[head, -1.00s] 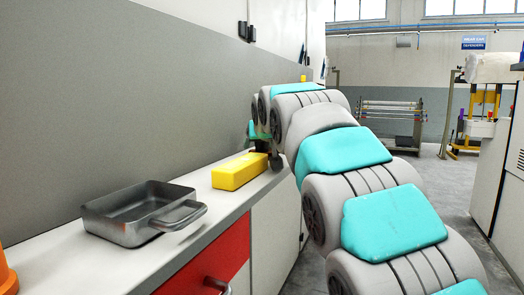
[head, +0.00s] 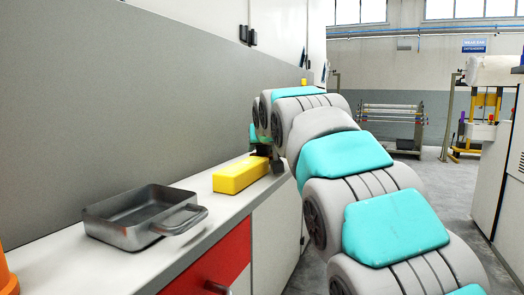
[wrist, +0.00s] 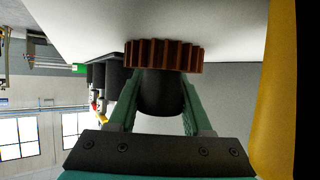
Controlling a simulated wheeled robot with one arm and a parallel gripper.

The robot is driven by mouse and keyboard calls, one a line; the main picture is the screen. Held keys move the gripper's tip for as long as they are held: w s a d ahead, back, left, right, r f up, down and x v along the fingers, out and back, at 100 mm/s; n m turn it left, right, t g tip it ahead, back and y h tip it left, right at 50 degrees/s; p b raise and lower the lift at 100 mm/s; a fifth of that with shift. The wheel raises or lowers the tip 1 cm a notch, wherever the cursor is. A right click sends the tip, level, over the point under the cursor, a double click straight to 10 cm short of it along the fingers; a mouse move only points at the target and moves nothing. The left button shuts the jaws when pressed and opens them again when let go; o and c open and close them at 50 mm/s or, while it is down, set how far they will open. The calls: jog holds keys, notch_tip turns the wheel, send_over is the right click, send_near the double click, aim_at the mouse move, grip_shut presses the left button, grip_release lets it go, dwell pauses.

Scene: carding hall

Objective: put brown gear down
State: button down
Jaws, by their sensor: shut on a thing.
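The brown gear (wrist: 163,56) shows in the wrist view with its toothed rim toward the white counter top (wrist: 95,25). A dark round hub (wrist: 162,95) joins it on the gripper side. My gripper (wrist: 161,82) has its two green fingers on either side of this hub and is shut on it. The gear is at or very near the counter surface; I cannot tell whether it touches. In the head view my gripper (head: 262,148) is at the far end of the counter, behind the yellow block (head: 240,174), and the gear is not distinguishable.
The yellow block also fills the right edge of the wrist view (wrist: 277,90), close beside the gripper. A grey metal pan (head: 140,215) stands nearer on the counter (head: 75,262), and an orange object (head: 6,278) is at the left edge. A grey wall runs behind.

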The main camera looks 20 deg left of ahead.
jog(key=shift+r, duration=0.1)
jog(key=shift+r+p, duration=1.2)
jog(key=shift+r, duration=2.55)
notch_tip(320, 180, up, 10)
jog(key=p, duration=1)
jog(key=shift+r, duration=0.15)
